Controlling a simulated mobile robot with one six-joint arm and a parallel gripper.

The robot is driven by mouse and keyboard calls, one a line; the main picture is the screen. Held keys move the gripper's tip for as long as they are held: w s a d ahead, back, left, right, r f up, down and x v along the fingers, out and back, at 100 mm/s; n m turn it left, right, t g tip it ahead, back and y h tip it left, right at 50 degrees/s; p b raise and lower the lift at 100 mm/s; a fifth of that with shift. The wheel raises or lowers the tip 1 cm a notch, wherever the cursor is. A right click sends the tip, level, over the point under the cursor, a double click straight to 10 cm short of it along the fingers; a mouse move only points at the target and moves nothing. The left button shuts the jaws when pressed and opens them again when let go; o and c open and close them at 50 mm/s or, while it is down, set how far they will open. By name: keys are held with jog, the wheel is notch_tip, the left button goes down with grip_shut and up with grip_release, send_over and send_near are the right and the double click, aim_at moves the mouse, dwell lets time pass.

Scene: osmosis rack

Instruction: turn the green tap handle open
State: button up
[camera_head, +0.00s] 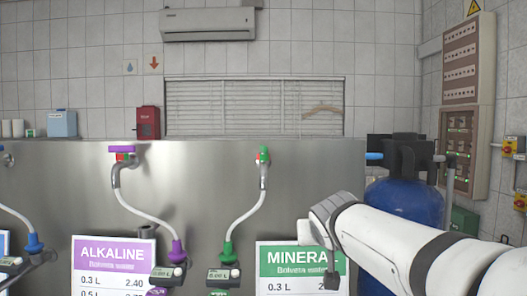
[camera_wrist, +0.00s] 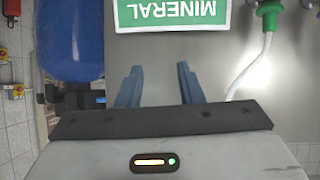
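The green tap handle (camera_head: 264,152) is on the steel panel, at the top of a white hose, with a little red beside it. The hose (camera_head: 246,212) curves down to a green nozzle (camera_head: 227,250). In the wrist view the picture is upside down, and the green nozzle (camera_wrist: 268,12) and part of the hose (camera_wrist: 256,68) show at the upper right. The handle is not in that view. My gripper (camera_wrist: 158,72) is open with nothing between its two blue-grey fingers. In the head view my arm is to the right of and below the handle, apart from it; the fingers are not clearly visible.
The green MINERAL sign (camera_head: 285,258) is below the handle, partly behind my arm. A purple tap handle (camera_head: 122,150) with its hose is to the left. A blue tank (camera_head: 405,195) stands to the right behind my arm. The panel around the green handle is clear.

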aim_at(266, 150)
jog(key=w+a+r+t+y, duration=0.1)
jog(key=w+a+r+t, duration=0.1)
jog(key=w+a+r, duration=0.1)
jog(key=w+a+r+n+t+y, duration=0.1)
jog(key=w+a+r, duration=0.3)
jog(key=r, duration=0.4)
jog(key=w+a+r+n+t+y, duration=0.1)
jog(key=w+a+r+t+y, duration=0.1)
jog(key=w+r, duration=0.4)
jog(key=shift+w+a+r+t, duration=0.15)
jog(key=shift+a+t, duration=0.35)
jog(key=shift+a, duration=0.7)
jog(key=w, duration=0.2)
jog(key=w+p, duration=0.1)
jog(key=w+a+p, duration=0.1)
jog(key=w, duration=0.1)
jog(key=shift+w+r, duration=0.1)
jog(key=shift+w, duration=0.2)
jog(key=shift+w+p, duration=0.3)
jog(key=shift+w, duration=0.5)
grip_shut()
